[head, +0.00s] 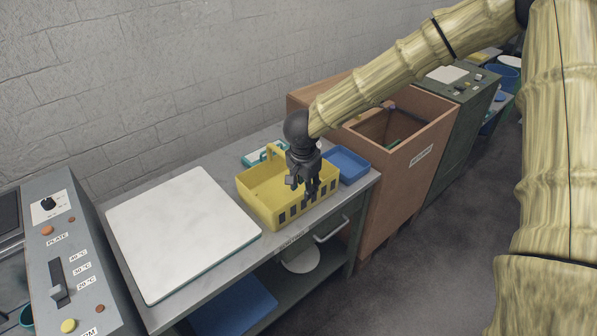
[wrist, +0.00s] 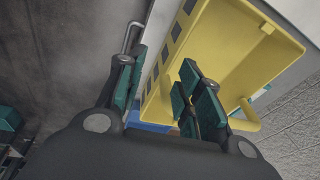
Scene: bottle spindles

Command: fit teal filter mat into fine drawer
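A flat teal item (head: 262,154) with a pale middle lies behind the yellow basket; I cannot tell whether it is the filter mat. A drawer front (head: 345,239) with a metal handle (head: 331,230) is under the bench's right end and looks shut. Its label is too small to read. My gripper (head: 309,188) points down at the yellow basket's (head: 258,207) front right side. In the wrist view my gripper (wrist: 158,75) has its teal-padded fingers apart, with the basket's slotted wall (wrist: 166,58) showing between them. Contact with the wall cannot be told.
A blue tray (head: 348,165) sits right of the basket. A white board (head: 182,232) covers the bench's left part. A brown open box (head: 408,167) stands to the right, with something green inside. A control panel (head: 67,255) is at far left. The floor in front is clear.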

